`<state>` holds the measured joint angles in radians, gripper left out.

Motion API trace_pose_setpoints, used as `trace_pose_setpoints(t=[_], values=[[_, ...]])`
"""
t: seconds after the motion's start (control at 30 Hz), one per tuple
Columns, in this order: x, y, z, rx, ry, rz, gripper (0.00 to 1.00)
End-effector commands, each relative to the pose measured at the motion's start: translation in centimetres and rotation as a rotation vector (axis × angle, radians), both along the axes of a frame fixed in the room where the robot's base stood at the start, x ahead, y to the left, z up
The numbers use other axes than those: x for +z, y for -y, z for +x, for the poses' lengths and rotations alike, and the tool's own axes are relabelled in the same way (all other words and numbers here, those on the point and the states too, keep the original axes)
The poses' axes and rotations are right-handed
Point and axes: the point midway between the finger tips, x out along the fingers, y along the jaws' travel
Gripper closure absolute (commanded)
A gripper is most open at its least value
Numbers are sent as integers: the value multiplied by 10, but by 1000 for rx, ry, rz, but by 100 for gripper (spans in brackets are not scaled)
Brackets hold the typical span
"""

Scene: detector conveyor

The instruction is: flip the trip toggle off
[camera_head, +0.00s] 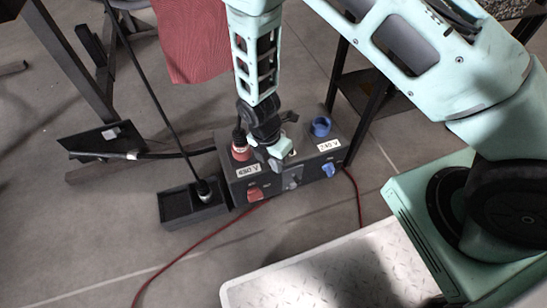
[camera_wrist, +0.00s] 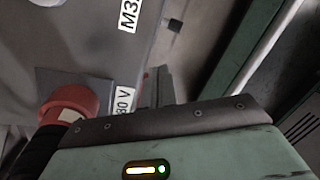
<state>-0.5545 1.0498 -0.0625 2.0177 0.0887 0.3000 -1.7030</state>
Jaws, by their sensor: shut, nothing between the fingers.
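A dark grey power box (camera_head: 232,182) stands on the floor. Its top has a red socket (camera_head: 240,150) with a black plug in it, labelled 480 V, and a blue socket (camera_head: 320,127) labelled 240 V. Its front face carries a red switch (camera_head: 255,193), a small grey toggle-like part (camera_head: 292,182) in the middle, and a blue switch (camera_head: 329,169). I cannot tell for sure which is the trip toggle. My gripper (camera_head: 275,165) is shut and empty, above the box's front edge by the middle part; contact is unclear. The red socket (camera_wrist: 72,102) also shows in the wrist view.
A black open tray (camera_head: 177,211) with a black rod standing in it is left of the box. A red cable (camera_head: 190,252) runs across the floor. A light tread plate (camera_head: 320,272) lies in front. Table legs stand behind. A small dark part (camera_wrist: 173,25) is unidentified.

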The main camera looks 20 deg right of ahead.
Motion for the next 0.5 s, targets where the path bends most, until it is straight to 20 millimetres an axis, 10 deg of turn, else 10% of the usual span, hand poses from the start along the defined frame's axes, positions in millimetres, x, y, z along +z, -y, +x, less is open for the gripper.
trace_pose_setpoints(t=[0.13,0.5], values=[[-36,5,-6,1,-1,-2,100],[-47,36,-14,0,1,1,100]])
